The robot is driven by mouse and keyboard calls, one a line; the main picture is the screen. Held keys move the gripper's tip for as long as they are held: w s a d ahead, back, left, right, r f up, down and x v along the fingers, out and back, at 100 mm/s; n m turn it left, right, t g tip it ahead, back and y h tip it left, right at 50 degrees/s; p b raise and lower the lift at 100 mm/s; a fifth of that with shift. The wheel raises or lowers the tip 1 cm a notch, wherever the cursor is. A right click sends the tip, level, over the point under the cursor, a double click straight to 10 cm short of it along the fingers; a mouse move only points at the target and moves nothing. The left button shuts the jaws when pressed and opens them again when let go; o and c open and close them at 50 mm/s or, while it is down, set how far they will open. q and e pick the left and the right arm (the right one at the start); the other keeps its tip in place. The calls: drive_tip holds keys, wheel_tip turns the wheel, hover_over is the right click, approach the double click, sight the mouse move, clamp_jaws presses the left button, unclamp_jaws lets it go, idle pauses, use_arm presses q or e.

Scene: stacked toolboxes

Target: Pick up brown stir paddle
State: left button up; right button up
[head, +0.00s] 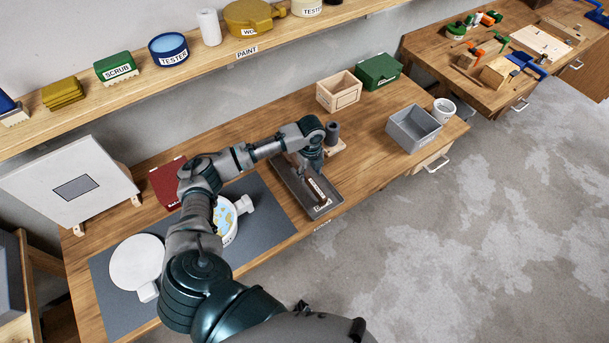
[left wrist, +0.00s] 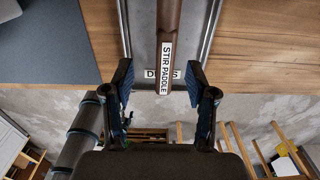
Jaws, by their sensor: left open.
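The brown stir paddle (head: 317,190) lies in a long dark grey tray (head: 296,195) on the wooden bench. In the left wrist view the paddle (left wrist: 168,25) runs down between the fingers, with a white STIR PADDLE label on it. My left gripper (head: 311,170) is over the tray at the paddle. In the left wrist view the gripper (left wrist: 160,85) is open, one finger on each side of the paddle with gaps between. The arm hides part of the tray and paddle in the head view. My right gripper is not in view.
A grey cylinder on a wooden base (head: 333,133) stands close behind the tray. A wooden box (head: 339,92), green case (head: 378,71) and grey bin (head: 413,128) are farther right.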

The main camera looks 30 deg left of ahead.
sight(314, 184)
use_arm(q)
drive_tip(key=f, duration=0.2)
drive_tip(key=d+f, duration=0.1)
drive_tip(key=f, duration=0.1)
drive_tip(key=f+p, duration=0.1)
drive_tip(key=f, duration=0.2)
drive_tip(key=shift+w+d, duration=0.1)
drive_tip(key=shift+d, duration=0.3)
drive_tip(key=shift+a+f, duration=0.1)
drive_tip(key=shift+f, duration=0.2)
clamp_jaws()
